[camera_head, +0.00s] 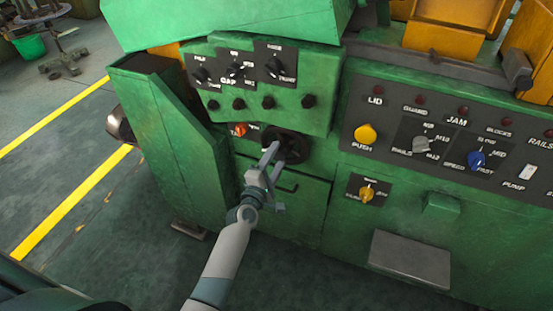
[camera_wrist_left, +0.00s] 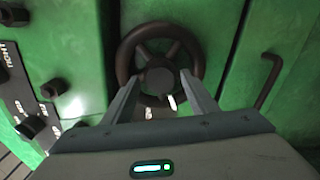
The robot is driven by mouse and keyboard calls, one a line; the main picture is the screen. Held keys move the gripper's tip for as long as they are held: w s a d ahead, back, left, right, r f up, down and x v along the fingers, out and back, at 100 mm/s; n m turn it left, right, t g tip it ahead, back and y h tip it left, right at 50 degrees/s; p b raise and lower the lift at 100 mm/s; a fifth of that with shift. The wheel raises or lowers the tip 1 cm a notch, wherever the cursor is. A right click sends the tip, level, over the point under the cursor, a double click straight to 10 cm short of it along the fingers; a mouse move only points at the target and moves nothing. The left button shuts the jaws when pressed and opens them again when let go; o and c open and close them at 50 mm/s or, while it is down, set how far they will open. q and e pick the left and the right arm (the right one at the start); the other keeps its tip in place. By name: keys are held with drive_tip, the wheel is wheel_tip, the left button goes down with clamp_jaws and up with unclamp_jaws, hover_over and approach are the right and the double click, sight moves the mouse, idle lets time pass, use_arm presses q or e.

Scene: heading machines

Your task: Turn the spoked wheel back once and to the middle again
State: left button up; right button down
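The dark spoked wheel (camera_head: 292,146) is on the front of the green machine, under the upper control panel. In the left wrist view the wheel (camera_wrist_left: 160,29) faces me, with a round hub, spokes and a white mark by the lower rim. My left gripper (camera_head: 270,158) is just in front of the wheel and hides its left part in the head view. In the left wrist view its fingers (camera_wrist_left: 159,80) are spread apart, one on each side of the lower hub area. I cannot tell whether they touch the wheel. My right gripper is not in view.
A bar handle (camera_wrist_left: 269,80) sticks out right of the wheel. The upper panel (camera_head: 255,75) has several dark knobs. An orange knob (camera_head: 239,130) is left of the wheel. The right panel (camera_head: 455,135) holds a yellow push button (camera_head: 365,134) and other switches. Open floor lies at left.

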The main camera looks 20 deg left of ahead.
use_arm(q)
drive_tip(key=shift+s, duration=0.1)
drive_tip(key=shift+s+f, duration=0.1)
drive_tip(key=shift+s, duration=0.35)
drive_tip(key=s+b, duration=0.2)
drive_tip(key=s, duration=1.4)
drive_tip(key=shift+s+a, duration=0.15)
drive_tip(key=shift+a, duration=0.15)
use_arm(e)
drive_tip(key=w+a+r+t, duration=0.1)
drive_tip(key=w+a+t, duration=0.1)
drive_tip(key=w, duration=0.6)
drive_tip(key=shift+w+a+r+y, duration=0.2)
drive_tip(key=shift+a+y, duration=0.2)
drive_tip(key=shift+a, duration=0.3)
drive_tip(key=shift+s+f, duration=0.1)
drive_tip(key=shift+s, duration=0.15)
